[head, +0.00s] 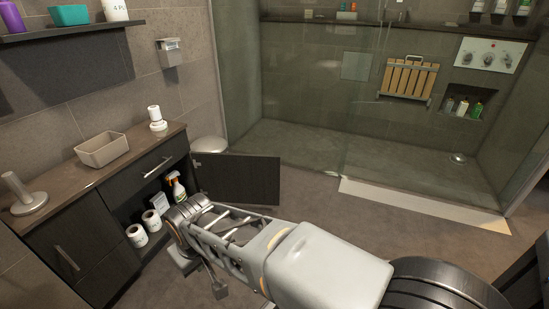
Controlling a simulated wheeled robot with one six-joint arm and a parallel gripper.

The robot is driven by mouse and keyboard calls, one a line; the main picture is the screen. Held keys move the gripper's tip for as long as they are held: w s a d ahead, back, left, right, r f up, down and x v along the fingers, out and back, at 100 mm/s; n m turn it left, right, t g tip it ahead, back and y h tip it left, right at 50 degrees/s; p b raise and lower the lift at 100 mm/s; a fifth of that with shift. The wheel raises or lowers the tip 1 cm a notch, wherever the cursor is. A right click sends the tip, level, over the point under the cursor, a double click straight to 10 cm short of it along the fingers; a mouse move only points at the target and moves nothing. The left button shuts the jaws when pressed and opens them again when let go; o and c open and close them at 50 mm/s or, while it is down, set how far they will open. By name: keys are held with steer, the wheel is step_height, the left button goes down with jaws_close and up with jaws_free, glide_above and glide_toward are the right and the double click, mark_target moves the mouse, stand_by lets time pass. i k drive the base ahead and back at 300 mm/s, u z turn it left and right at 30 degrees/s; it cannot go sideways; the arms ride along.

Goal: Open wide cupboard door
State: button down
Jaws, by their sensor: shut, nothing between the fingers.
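The vanity cupboard (125,212) stands along the left wall. Its dark door (249,179) stands swung well out from the right side of an open compartment, toward the shower. Inside the compartment are a spray bottle (177,189), a small white box and toilet rolls (137,236). My gripper (188,258) is low in front of the open compartment, left of and nearer than the door. It appears apart from the door and holds nothing. My own arm partly hides the fingers and the compartment's lower right.
A closed front with a bar handle (67,258) is at the left, and a drawer (150,174) sits above the compartment. A basket (102,150) stands on the counter. A bin (209,145) is behind the door. The glass shower is beyond; floor between is clear.

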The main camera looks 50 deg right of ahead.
mark_target(221, 177)
steer(key=k, duration=0.4)
steer(key=z, duration=1.65)
steer(key=i, duration=2.25)
steer(key=u, duration=1.9)
